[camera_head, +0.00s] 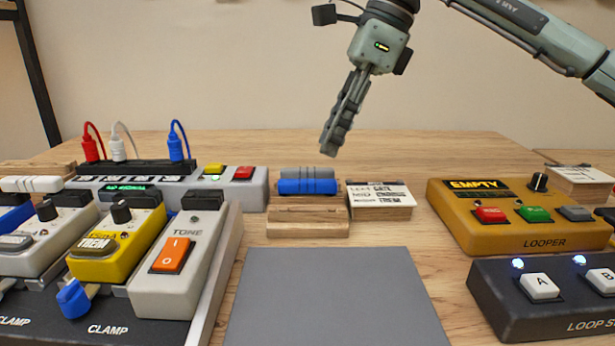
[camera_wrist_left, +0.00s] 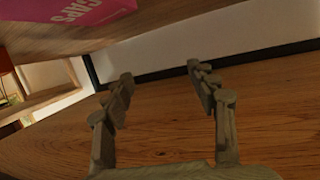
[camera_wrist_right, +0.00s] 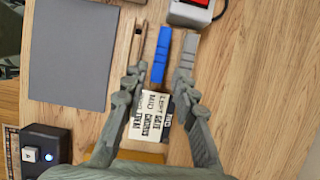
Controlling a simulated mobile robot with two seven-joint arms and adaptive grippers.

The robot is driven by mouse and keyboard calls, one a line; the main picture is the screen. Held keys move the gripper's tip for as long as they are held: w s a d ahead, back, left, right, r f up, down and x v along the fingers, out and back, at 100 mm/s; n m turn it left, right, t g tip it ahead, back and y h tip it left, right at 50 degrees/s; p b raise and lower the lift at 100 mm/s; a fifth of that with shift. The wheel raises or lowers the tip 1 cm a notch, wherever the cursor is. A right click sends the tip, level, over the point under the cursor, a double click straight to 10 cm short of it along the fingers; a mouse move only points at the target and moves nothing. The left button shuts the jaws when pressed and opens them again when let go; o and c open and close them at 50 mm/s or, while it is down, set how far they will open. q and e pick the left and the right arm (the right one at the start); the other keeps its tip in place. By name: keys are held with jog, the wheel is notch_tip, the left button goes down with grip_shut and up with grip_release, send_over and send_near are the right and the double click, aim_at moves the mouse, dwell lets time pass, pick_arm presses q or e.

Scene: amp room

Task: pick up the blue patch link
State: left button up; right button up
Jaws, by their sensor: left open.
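My right gripper (camera_head: 330,150) hangs above and behind the rack, pointing down, clear of the links. In the right wrist view its fingers (camera_wrist_right: 160,73) are spread and empty, with the blue link (camera_wrist_right: 161,52) beyond and between the tips. The grey link (camera_wrist_right: 188,48) lines up with the right-hand finger there. My left gripper (camera_wrist_left: 159,73) shows only in its own wrist view, open and empty, over wooden flooring.
A stack of lettered cards (camera_head: 381,198) stands right of the rack. A pedal board (camera_head: 200,250) and power strip (camera_head: 255,186) are to the left, a yellow looper pedal (camera_head: 510,240) to the right. A grey mat (camera_head: 335,295) lies bare in front.

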aim_at(309, 181)
jog(key=shift+f, duration=0.4)
jog(key=x, duration=0.6)
jog(key=shift+a+f+b, duration=0.25)
jog(key=shift+a+b, duration=0.1)
jog(key=shift+a, duration=0.15)
pick_arm(q)
jog(key=r, duration=0.1)
jog(key=d+r+t, duration=0.1)
jog(key=d+r+t+h, duration=0.1)
jog(key=r, duration=0.1)
jog(key=shift+w, duration=0.2)
pick_arm(e)
jog(key=shift+c, duration=0.4)
grip_shut()
